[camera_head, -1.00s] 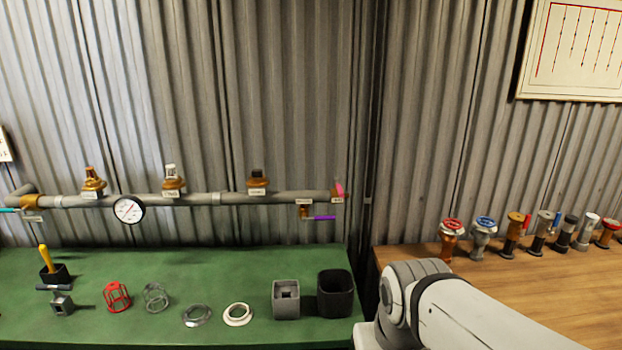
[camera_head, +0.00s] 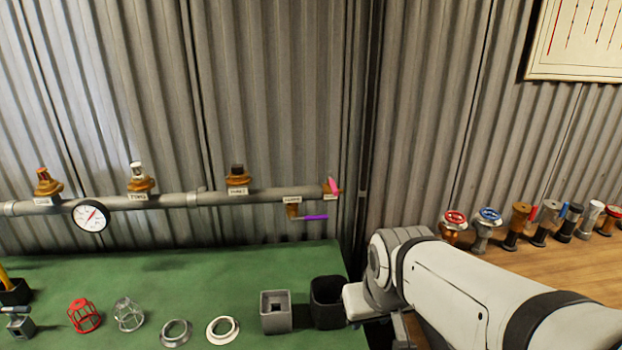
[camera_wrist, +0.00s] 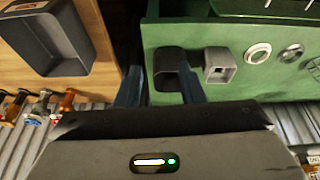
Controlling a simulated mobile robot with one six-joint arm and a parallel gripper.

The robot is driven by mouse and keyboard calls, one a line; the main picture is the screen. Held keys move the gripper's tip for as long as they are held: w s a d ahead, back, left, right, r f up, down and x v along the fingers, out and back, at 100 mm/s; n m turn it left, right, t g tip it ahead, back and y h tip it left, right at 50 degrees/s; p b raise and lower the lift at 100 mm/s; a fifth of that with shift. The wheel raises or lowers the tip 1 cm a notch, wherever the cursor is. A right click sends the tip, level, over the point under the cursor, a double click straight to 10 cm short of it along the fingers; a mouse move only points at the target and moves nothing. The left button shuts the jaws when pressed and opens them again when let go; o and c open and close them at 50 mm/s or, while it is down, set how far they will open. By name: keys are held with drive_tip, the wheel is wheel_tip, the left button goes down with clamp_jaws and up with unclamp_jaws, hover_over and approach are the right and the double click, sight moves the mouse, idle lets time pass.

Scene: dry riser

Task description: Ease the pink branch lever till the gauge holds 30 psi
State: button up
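The pink branch lever (camera_head: 332,186) sits at the right end of the grey pipe (camera_head: 165,201) in the head view, tilted upward. The round white gauge (camera_head: 90,215) hangs on the pipe's left part; its red needle shows, but the reading is too small to make out. My gripper (camera_wrist: 160,90) is open and empty in the wrist view, its two dark blue fingers apart. It points down past the bench's right edge, well away from the lever. Neither lever nor gauge shows in the wrist view.
A purple lever (camera_head: 314,217) hangs below the pipe close to the pink one. Brass valves stand along the pipe. Several valves stand on the wooden bench (camera_head: 560,268).

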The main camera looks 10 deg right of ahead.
drive_tip(key=w+r+n+t, duration=0.1)
drive_tip(key=w+n+t, duration=0.5)
drive_tip(key=w, duration=1.1)
drive_tip(key=n+t+p, duration=0.1)
drive_tip(key=n+t, duration=0.4)
drive_tip(key=t, duration=0.3)
approach(332, 182)
drive_tip(key=w, duration=0.3)
drive_tip(key=w+p, duration=0.1)
drive_tip(key=w, duration=0.2)
drive_tip(key=w+f+p, duration=0.1)
drive_tip(key=w, duration=0.1)
drive_tip(key=shift+w+d, duration=0.1)
drive_tip(key=shift+w, duration=0.3)
clamp_jaws()
